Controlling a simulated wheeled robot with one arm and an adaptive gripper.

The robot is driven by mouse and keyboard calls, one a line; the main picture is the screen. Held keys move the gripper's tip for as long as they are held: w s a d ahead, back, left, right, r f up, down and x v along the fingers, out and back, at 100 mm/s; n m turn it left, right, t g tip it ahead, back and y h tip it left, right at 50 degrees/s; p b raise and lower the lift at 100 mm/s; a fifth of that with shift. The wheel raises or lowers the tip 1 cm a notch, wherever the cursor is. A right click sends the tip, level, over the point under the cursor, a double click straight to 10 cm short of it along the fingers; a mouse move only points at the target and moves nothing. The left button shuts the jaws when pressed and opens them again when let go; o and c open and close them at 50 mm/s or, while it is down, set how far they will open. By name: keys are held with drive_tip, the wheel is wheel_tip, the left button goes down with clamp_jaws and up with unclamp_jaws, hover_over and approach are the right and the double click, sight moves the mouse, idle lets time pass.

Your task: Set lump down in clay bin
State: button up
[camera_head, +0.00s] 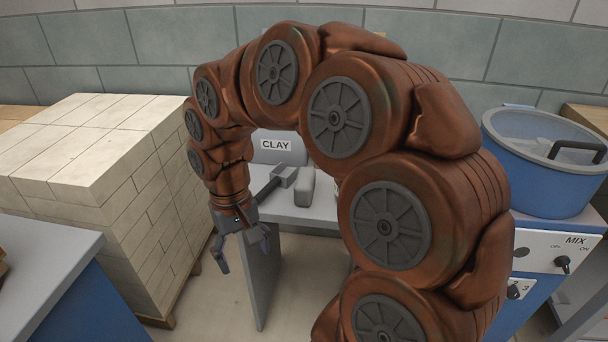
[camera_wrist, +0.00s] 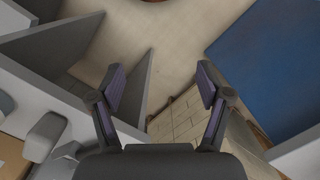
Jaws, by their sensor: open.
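The clay bin (camera_head: 268,157) is grey with a white CLAY label; it stands at the back of the grey table, and my arm hides part of it. A small grey block with rounded edges (camera_head: 304,187) sits on the table in front of it. I cannot tell if it is the lump. A similar grey block (camera_wrist: 46,136) shows at the left of the wrist view. My gripper (camera_head: 243,250) points down, open and empty, off the table's front left edge. In the wrist view only floor and bricks show between its fingers (camera_wrist: 160,82).
A stack of pale bricks (camera_head: 85,160) on a pallet stands left of my gripper. An upright grey panel (camera_head: 262,280) under the table is close on its right. A blue mixer tub (camera_head: 545,180) stands far right. A grey-topped blue bench (camera_head: 45,265) is front left.

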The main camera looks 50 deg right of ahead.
drive_tip(key=w+d+r+m+t+p, duration=0.1)
drive_tip(key=w+d+r+m+p, duration=0.35)
drive_tip(key=w+d, duration=0.55)
drive_tip(key=m+p, duration=0.2)
drive_tip(key=m, duration=0.2)
hover_over(305, 176)
drive_tip(key=shift+w+a+r+t, duration=0.1)
drive_tip(key=shift+a+r+t, duration=0.15)
drive_tip(key=shift+r, duration=0.2)
drive_tip(key=shift+d+f, duration=0.25)
drive_tip(key=shift+d, duration=0.05)
drive_tip(key=shift+f, duration=0.35)
drive_tip(key=shift+a+f, duration=0.1)
drive_tip(key=shift+f, duration=3.25)
drive_tip(key=shift+c, duration=0.3)
clamp_jaws()
